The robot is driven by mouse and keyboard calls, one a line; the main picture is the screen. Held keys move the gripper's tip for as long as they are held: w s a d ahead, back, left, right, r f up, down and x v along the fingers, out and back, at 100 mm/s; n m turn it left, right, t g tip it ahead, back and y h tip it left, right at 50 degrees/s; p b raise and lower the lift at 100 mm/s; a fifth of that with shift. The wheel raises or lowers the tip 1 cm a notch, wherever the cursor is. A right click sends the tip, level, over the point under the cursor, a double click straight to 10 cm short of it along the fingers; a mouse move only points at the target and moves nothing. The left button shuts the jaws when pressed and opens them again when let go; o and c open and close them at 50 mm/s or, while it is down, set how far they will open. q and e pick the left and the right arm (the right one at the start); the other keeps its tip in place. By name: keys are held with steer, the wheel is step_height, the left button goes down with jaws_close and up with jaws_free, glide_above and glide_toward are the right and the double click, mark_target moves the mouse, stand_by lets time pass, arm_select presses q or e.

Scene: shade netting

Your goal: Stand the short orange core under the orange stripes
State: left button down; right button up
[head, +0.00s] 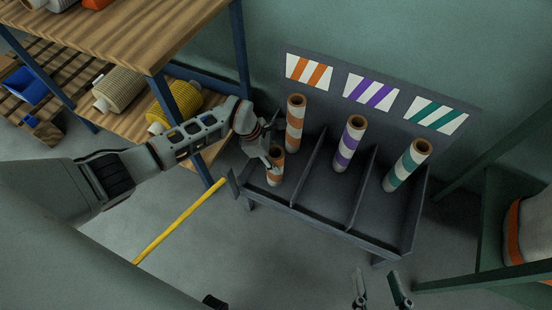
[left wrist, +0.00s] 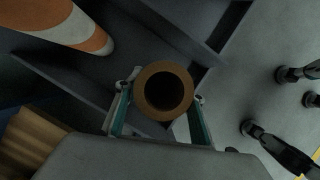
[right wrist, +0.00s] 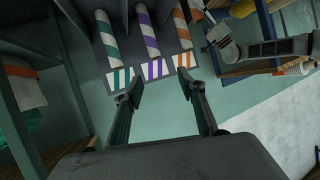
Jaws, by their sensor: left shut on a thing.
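The short orange core (head: 275,177), with orange and white bands, is upright in the left bay of the grey rack (head: 330,222), below the orange stripes (head: 308,71). My left gripper (head: 272,155) is shut on it from above; its brown open end (left wrist: 163,67) shows between the fingers (left wrist: 160,115) in the left wrist view. I cannot tell whether its base touches the rack floor. A taller orange-striped core (head: 295,125) stands behind it in the same bay. My right gripper (head: 380,289) is open and empty in front of the rack; its fingers (right wrist: 157,86) are apart.
A purple-striped core (head: 349,146) stands in the middle bay under purple stripes (head: 371,92), and a green-striped core (head: 407,166) in the right bay. Low dividers (head: 309,168) separate the bays. A wooden shelf (head: 120,35) with rolls is at left, a green frame (head: 490,215) at right.

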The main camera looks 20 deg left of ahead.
arm_select(q)
steer(key=shift+f, duration=0.15)
steer(key=c, duration=1.3)
jaws_free()
arm_select(e)
steer(key=shift+s+f, duration=0.15)
steer(key=shift+f, duration=0.1)
arm_select(q)
steer(key=p+v, duration=0.4)
steer(key=v, duration=0.8)
steer(key=shift+r, duration=0.2)
arm_select(e)
steer(key=shift+n+g+h, duration=0.6)
steer(key=shift+n, duration=0.2)
steer(key=d, duration=0.1)
steer(key=s+d+f, duration=0.1)
steer(key=d+f, duration=0.1)
steer(key=shift+s+d+f, duration=0.25)
steer(key=shift+d, duration=0.15)
